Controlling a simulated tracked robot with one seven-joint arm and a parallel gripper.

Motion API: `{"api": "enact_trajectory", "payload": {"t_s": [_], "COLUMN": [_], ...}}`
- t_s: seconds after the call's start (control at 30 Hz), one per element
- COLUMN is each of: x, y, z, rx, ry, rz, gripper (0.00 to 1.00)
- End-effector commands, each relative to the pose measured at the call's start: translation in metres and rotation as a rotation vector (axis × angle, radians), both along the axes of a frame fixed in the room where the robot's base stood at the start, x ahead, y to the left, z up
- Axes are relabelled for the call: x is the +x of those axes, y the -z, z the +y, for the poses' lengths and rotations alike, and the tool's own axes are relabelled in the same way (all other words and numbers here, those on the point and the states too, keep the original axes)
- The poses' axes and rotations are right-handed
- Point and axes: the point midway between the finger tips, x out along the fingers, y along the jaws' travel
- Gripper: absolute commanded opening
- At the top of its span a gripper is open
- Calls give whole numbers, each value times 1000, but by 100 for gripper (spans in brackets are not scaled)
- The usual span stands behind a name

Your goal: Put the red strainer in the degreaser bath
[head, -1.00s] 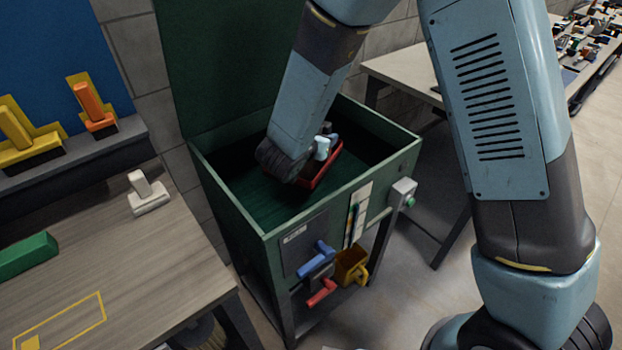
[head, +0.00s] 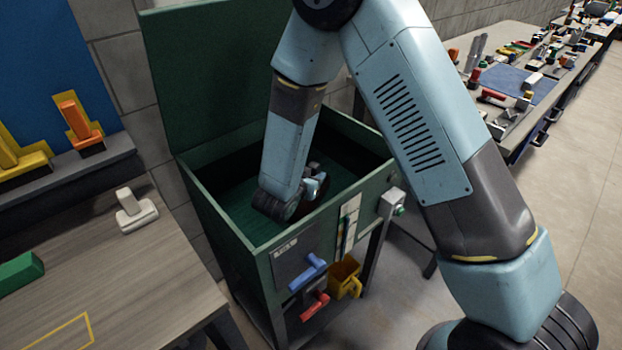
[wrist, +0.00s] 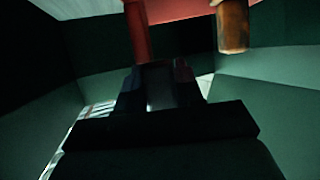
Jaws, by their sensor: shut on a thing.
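The degreaser bath (head: 208,212) is a dark green open tank on legs, with its lid raised behind it. My gripper (head: 312,188) is down inside the tank, behind the front wall. In the wrist view my gripper (wrist: 160,85) is shut on the red strainer (wrist: 138,32), whose red handle stands up from the jaws and whose wider red part crosses the top edge. The strainer is hidden in the head view now. Whether it touches the tank floor cannot be told.
A grey-white block tool (head: 136,209) is on the left bench. A cluttered table stands at the right. In the wrist view a brownish cylinder (wrist: 232,27) hangs near the strainer.

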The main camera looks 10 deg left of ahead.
Motion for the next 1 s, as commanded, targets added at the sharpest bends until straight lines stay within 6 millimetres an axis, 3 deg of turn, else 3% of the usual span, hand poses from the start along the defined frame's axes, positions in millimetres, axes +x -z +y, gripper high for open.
{"api": "enact_trajectory", "payload": {"t_s": [0.4, 0.43, 0.7, 1.0], "x": [0, 0, 0, -1], "y": [9, 10, 9, 7], "z": [0, 0, 0, 1], "rx": [1, 1, 1, 0], "ry": [1, 0, 0, -1], "rz": [-2, -1, -1, -1], "gripper": [0, 37, 62, 62]}}
